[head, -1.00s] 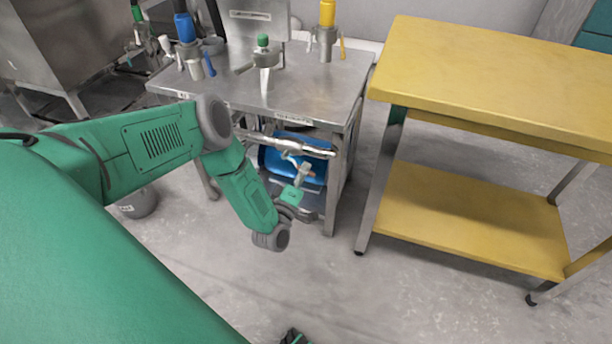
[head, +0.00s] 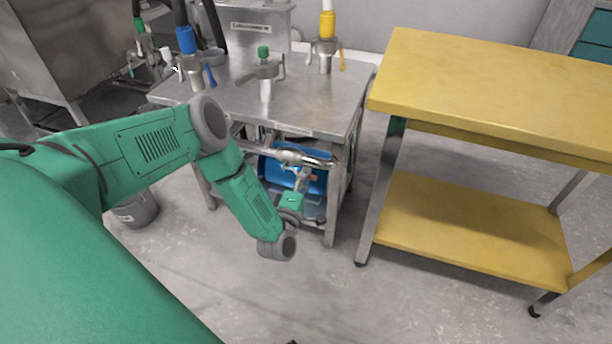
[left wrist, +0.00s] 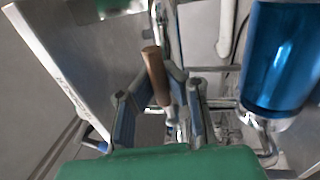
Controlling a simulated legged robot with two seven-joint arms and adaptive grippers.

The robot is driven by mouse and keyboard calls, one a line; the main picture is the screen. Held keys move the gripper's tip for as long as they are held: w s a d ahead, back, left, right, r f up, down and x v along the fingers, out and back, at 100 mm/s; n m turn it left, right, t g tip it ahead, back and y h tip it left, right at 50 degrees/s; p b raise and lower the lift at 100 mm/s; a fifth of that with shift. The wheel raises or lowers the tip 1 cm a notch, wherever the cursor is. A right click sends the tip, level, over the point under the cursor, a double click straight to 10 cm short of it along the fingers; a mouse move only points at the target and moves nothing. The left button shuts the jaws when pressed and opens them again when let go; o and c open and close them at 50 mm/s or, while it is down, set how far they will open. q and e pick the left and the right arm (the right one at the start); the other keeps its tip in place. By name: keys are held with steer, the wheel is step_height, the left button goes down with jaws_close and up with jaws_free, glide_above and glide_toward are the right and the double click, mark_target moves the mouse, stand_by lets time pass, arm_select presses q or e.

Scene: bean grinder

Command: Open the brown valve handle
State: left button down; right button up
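The brown valve handle (left wrist: 155,75) shows in the left wrist view as a thin stick with a blunt end, pointing up and slightly left. My left gripper (left wrist: 157,93) has its fingers apart, one on each side of the handle. I cannot tell whether either finger touches it. In the head view my left gripper (head: 301,180) is below the bench top, in front of the silver pipe (head: 290,156). The handle cannot be made out there. My right gripper is not in view.
A blue cylinder (left wrist: 282,60) stands right of the handle in the left wrist view. The metal bench (head: 300,105) carries several valves and is above my gripper. A yellow cart (head: 480,80) stands to the right. The floor in front is clear.

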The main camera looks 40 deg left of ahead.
arm_select(q)
steer(key=shift+s+f, duration=0.25)
steer(key=shift+s, duration=0.05)
steer(key=c, duration=1.6)
jaws_free()
steer(key=shift+a, duration=0.1)
steer(key=shift+o, duration=0.2)
steer(key=shift+w+r, duration=0.1)
steer(key=v, duration=1.2)
